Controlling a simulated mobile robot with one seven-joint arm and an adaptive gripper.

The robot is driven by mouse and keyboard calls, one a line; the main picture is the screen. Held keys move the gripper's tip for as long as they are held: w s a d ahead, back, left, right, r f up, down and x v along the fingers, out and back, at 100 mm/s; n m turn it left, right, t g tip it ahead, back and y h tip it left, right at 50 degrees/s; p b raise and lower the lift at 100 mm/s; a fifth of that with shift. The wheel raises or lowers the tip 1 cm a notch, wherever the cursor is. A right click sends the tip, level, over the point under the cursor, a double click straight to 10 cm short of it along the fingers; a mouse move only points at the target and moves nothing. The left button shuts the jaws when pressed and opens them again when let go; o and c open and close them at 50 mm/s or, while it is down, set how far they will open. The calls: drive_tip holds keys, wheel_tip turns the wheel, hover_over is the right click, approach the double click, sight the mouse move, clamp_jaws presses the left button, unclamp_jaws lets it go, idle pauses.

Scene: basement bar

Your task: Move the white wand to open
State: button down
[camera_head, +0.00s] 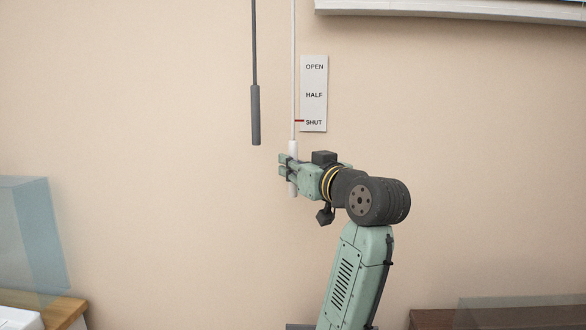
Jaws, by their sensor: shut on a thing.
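The white wand (293,148) hangs upright on a thin white rod in front of the wall. My gripper (285,167) is shut on its handle, and the fingers hide the middle of it. The handle shows above and below the fingers. A white label plate (314,93) to the right of the rod reads OPEN at the top, HALF in the middle and SHUT at the bottom. A small red pointer (299,121) by the rod is level with SHUT. A dark grey wand (255,115) hangs to the left, apart from my gripper.
A white-edged fixture (450,8) runs along the top right. A translucent bluish box (30,235) stands at the left above a wooden surface (55,312). Another wooden top (432,319) is at the lower right. The wall around the wands is bare.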

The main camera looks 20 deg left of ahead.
wheel_tip(320, 180, up, 12)
drive_tip(key=p, duration=0.5)
drive_tip(key=shift+f+p, duration=0.2)
drive_tip(key=shift+p, duration=0.2)
drive_tip(key=c, duration=1.9)
unclamp_jaws()
drive_tip(key=o, duration=0.3)
drive_tip(key=shift+f, duration=0.1)
drive_tip(key=shift+o, duration=0.2)
approach(295, 110)
drive_tip(key=shift+s+d, duration=0.3)
drive_tip(key=shift+d, duration=0.05)
